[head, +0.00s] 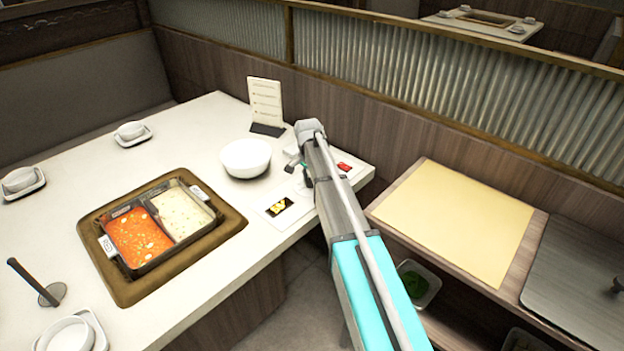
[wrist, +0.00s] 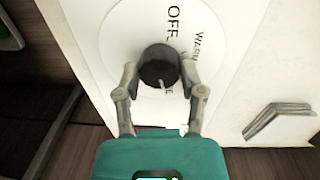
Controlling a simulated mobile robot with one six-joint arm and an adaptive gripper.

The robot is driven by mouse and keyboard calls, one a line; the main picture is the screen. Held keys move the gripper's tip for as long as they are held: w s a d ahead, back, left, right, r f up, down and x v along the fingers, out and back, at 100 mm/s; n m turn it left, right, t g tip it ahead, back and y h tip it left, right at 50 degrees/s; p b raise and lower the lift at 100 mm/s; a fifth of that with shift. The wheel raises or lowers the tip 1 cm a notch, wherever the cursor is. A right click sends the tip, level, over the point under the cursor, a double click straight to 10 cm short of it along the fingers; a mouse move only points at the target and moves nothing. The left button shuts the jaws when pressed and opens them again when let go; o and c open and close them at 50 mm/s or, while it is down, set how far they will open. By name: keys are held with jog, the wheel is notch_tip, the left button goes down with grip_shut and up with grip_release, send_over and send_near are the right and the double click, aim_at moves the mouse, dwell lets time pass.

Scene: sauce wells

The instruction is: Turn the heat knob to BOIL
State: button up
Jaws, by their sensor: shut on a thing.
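The heat knob (wrist: 158,66) is a round black knob on a white dial plate (wrist: 205,15) in the wrist view. My gripper (wrist: 160,72) is shut on it, one finger on each side. A pale pointer mark shows on the knob's lower edge, pointing down in the picture. OFF is printed above the knob and WARM to its upper right. Another label at the lower right is mostly covered by a finger, and BOIL is not readable. In the head view my arm reaches the table's right end and hides the knob.
In the head view a split pot (head: 144,268) of red and white broth sits in the table (head: 75,190). A white bowl (head: 246,157), a menu stand (head: 265,103) and cards (head: 279,206) are near my arm. A side shelf with a yellow board (head: 455,220) stands at right.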

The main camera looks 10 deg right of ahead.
jog(key=o, duration=1)
jog(key=shift+w, duration=0.25)
jog(key=shift+o, duration=0.8)
jog(key=shift+s, duration=0.1)
jog(key=shift+s+r, duration=0.1)
